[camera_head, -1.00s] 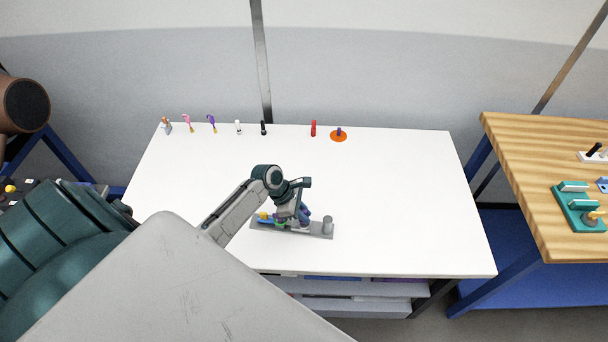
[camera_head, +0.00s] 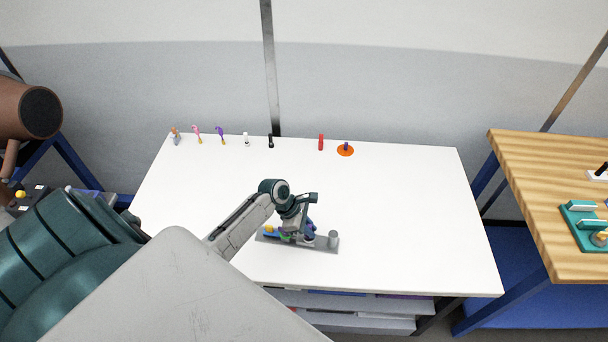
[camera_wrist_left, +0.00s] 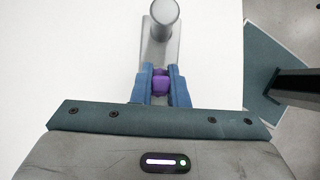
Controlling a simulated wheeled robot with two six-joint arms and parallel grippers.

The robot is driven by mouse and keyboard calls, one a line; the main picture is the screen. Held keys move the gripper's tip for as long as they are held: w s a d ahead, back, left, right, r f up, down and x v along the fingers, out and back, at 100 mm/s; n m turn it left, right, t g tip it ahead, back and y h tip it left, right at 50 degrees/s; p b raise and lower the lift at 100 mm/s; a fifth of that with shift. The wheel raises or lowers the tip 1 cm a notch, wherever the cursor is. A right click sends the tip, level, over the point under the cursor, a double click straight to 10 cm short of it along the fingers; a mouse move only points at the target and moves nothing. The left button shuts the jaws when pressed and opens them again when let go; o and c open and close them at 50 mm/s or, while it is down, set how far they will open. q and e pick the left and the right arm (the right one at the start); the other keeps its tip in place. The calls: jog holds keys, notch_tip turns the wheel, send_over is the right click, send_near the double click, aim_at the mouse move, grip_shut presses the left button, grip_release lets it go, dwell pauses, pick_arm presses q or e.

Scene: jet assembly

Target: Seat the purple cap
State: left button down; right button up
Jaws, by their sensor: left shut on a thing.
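The purple cap (camera_wrist_left: 160,84) shows in the left wrist view between the two blue fingers of my left gripper (camera_wrist_left: 160,90). The gripper is shut on it. In the head view my left gripper (camera_head: 309,233) is over the grey base plate (camera_head: 325,247), and the cap is hard to make out there. The plate carries a grey cylinder (camera_head: 333,236) at its right end and yellow, blue and green parts at its left. The cylinder (camera_wrist_left: 165,12) stands ahead of the fingers in the wrist view. Whether the cap touches the plate cannot be told. My right gripper is not in view.
Along the white table's (camera_head: 400,220) back edge stand several small parts, a red one (camera_head: 321,142) and an orange disc (camera_head: 346,151) with a purple knob. The table around the plate is clear. A wooden table (camera_head: 530,190) stands at the right.

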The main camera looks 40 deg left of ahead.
pick_arm(q)
jog(key=shift+f, duration=0.4)
dwell(0.8)
jog(key=shift+s, duration=0.1)
dwell(0.7)
jog(key=c, duration=1.3)
grip_release()
jog(key=shift+c, duration=0.2)
jog(key=shift+a+r, duration=0.3)
jog(key=shift+r, duration=0.05)
jog(key=b+v, duration=0.2)
jog(key=v, duration=0.6)
jog(key=shift+s+a+r, duration=0.1)
jog(key=shift+a+r, duration=0.1)
jog(key=shift+r, duration=0.05)
jog(key=shift+s+a+r+b, duration=0.15)
jog(key=shift+r+b, duration=0.15)
jog(key=shift+r, duration=0.25)
